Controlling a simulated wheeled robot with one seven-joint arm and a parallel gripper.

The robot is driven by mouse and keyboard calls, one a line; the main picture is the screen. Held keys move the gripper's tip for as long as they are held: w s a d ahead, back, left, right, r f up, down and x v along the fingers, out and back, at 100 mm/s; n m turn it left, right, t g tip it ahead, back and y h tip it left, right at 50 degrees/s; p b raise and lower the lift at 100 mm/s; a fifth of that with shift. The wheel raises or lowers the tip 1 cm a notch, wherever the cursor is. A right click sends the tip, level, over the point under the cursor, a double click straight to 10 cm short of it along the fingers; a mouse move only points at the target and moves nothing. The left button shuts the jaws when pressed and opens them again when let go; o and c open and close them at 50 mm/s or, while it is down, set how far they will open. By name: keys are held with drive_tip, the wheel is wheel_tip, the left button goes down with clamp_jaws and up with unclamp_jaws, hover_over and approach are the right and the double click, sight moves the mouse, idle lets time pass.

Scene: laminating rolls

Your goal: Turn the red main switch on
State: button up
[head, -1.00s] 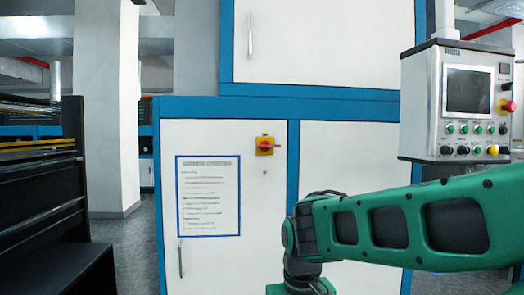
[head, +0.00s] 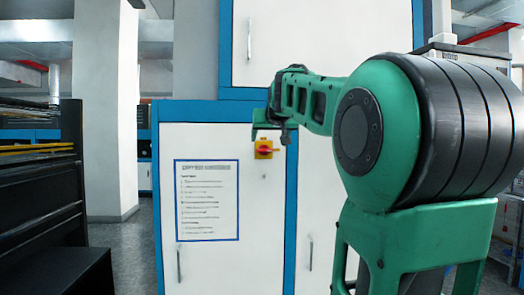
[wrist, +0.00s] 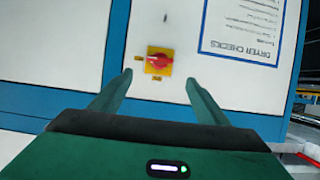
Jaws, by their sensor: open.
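The red main switch is a red handle (wrist: 159,62) on a yellow square plate (wrist: 151,68), mounted on a white cabinet door. In the head view the red handle (head: 265,150) lies roughly level. My gripper (wrist: 158,78) is open, its two green fingers apart with nothing between them. In the wrist view the fingertips point toward the switch, one on either side of its lower edge. Whether they touch the door cannot be told. In the head view my gripper (head: 271,133) is just above the switch and partly overlaps the plate's top.
A printed check sheet (head: 207,200) with a blue border is on the same door, also seen in the wrist view (wrist: 243,27). A blue frame (head: 290,215) edges the cabinet doors. A black rack (head: 45,215) stands at left. My arm covers most of the control box at right.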

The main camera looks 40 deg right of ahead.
sight(264, 149)
drive_tip(key=x, duration=1)
drive_tip(key=shift+f, duration=0.1)
drive_tip(key=shift+a, duration=0.1)
drive_tip(key=c, duration=1)
